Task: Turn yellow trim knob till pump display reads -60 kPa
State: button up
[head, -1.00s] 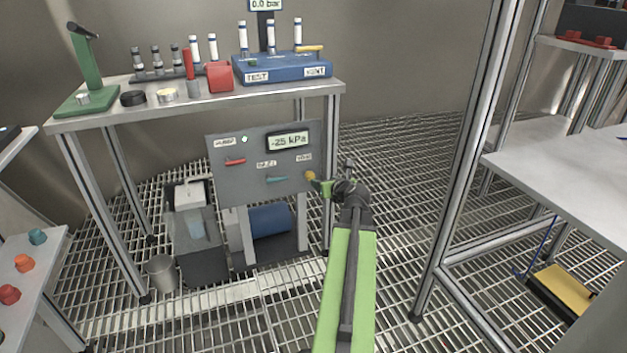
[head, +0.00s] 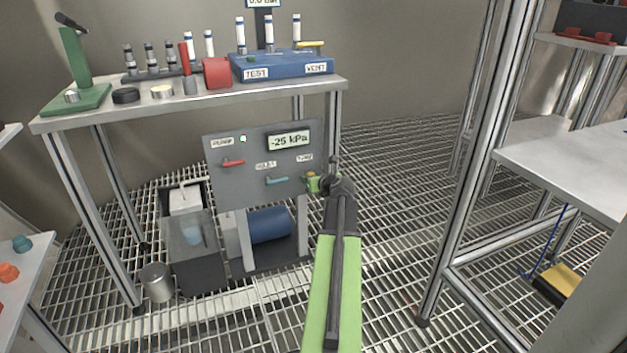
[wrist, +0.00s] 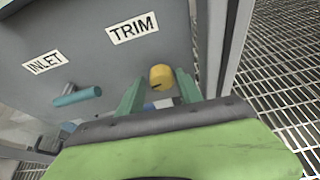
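The grey pump panel (head: 238,178) stands under the steel bench. Its pump display (head: 289,140) reads -25 kPa. The yellow trim knob (wrist: 161,76) sits below the TRIM label (wrist: 132,28) in the wrist view, with a dark mark on its lower edge. My gripper (wrist: 158,92) is open, with one green finger on each side of the knob's lower part. A gap shows between the knob and each finger, so they look apart from it. In the head view my gripper (head: 312,183) is at the panel's right edge and mostly covers the knob.
A teal inlet lever (wrist: 77,96) is left of the knob, and a red pump lever (head: 233,162) is higher on the panel. A bench leg (head: 331,130) stands close right of the panel. A steel frame post (head: 470,170) stands further right. Grating floor lies open between them.

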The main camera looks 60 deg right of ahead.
jog(key=shift+s+d, duration=0.1)
jog(key=shift+s, duration=0.1)
grip_shut()
jog(key=shift+w+a+f+n+g+h+b, duration=0.15)
jog(key=shift+n+g+h+b, duration=0.4)
jog(key=shift+n+h+b, duration=0.9)
jog(key=shift+w+a+n+g+h+b, duration=0.1)
jog(key=shift+n+g+h+b, duration=0.4)
jog(key=shift+n, duration=1.65)
jog(key=shift+h, duration=0.35)
